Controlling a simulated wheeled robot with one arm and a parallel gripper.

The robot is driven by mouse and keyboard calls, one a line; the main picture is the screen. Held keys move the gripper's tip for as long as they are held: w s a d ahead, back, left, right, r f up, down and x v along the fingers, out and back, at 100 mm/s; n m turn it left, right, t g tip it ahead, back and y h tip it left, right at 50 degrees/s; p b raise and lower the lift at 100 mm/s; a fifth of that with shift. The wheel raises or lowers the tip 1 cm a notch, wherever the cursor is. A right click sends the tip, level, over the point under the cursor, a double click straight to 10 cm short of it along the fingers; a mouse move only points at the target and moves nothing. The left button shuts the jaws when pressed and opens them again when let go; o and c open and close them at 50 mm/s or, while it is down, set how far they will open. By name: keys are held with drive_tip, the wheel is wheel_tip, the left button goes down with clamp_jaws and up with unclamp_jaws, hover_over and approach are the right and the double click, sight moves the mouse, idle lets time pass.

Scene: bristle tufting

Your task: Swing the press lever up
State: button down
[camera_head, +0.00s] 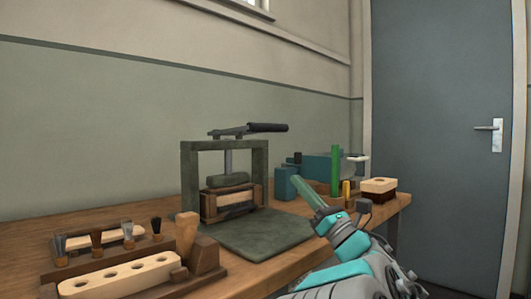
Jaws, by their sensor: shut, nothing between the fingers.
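The press (188,172) is a dark green frame standing on the workbench in the middle of the view. Its lever (268,127) has a black grip. It lies across the top of the frame, nearly level, with the grip pointing right. A screw shaft runs down to a pressing plate (227,180), which sits on or just above a wooden block (222,203) inside the frame. My gripper (345,220) is at the lower right, below and to the right of the lever and clear of it. It is shut; its fingertips are hard to make out.
A flat green plate (262,236) lies before the press. A holder with several brushes (97,240) and a drilled wooden block (118,277) are at the left. Teal containers (322,166), a green post (336,170) and a brush (379,188) stand at the right. The space above the lever is clear.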

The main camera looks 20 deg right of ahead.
drive_tip(key=shift+s+a+f+n+y, duration=0.25)
drive_tip(key=shift+s+f+n+y, duration=0.2)
drive_tip(key=shift+s+n+y, duration=0.35)
drive_tip(key=shift+w, duration=0.15)
drive_tip(key=s+r+x, duration=0.1)
drive_tip(key=r+x, duration=0.1)
drive_tip(key=x, duration=1)
drive_tip(key=shift+d+r+h+p, duration=0.25)
drive_tip(key=shift+r+h+p, duration=0.05)
drive_tip(key=shift+p, duration=0.05)
drive_tip(key=shift+r, duration=0.15)
